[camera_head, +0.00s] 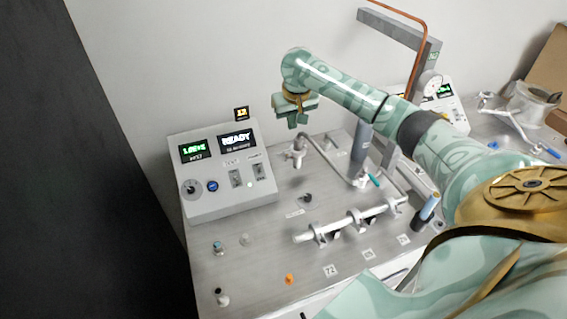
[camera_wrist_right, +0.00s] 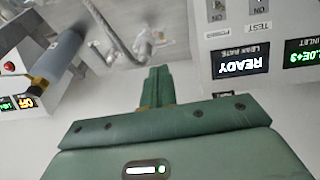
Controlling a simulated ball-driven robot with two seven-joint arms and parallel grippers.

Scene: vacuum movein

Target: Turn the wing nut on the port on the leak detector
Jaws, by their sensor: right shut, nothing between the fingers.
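The leak detector (camera_head: 220,175) is a pale box with lit displays, one reading READY, at the back left of the bench. It also shows upside down in the wrist view (camera_wrist_right: 240,40). A small metal port fitting with a clamp (camera_head: 297,152) stands just right of it, joined to a grey hose. The fitting shows in the wrist view (camera_wrist_right: 146,46) beyond my fingers; its wing nut is too small to make out clearly. My right gripper (camera_head: 297,122) is shut and empty, above and apart from the fitting. It also shows in the wrist view (camera_wrist_right: 158,72). My left gripper is not in view.
A white pipe in clamps (camera_head: 350,222) lies across the middle of the bench (camera_head: 262,266). A grey cylinder (camera_head: 361,142) stands right of the hose. Small fittings, including an orange one (camera_head: 289,279), stand at the front left. A wall is close behind.

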